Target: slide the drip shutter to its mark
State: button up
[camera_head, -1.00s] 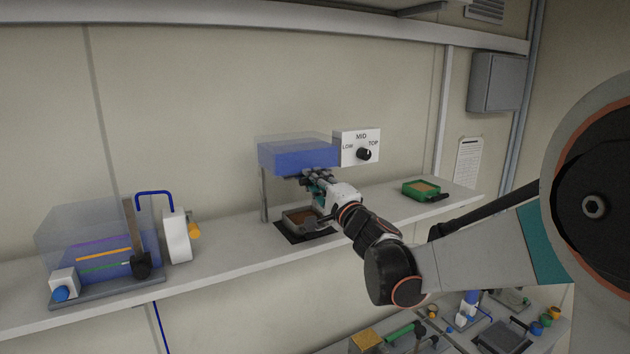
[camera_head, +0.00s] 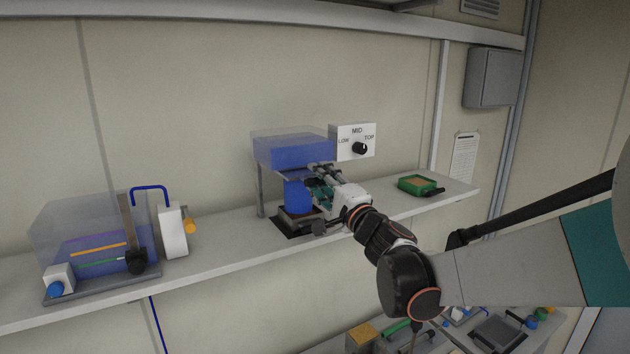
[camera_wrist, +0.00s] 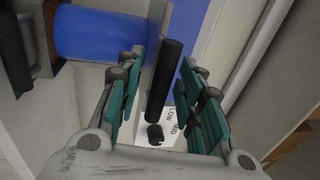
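A clear tank of blue liquid (camera_head: 293,153) stands on legs above the shelf. A blue column (camera_head: 298,196) spans from under it to the soil tray (camera_head: 298,221); it also shows in the wrist view (camera_wrist: 95,35). My gripper (camera_head: 322,182) is beside the column, below the tank's right end. In the wrist view a black bar handle (camera_wrist: 166,78), apparently the shutter's, lies between my fingers (camera_wrist: 163,62), which stand apart with gaps on both sides. The shutter plate and its mark cannot be clearly made out. A LOW-MID-TOP dial panel (camera_head: 340,132) is right of the tank.
A green tray (camera_head: 416,186) sits on the shelf to the right. A lower bench holds several small items.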

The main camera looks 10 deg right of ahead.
jog(key=shift+s, duration=0.1)
jog(key=v, duration=1.2)
jog(key=shift+a, duration=0.1)
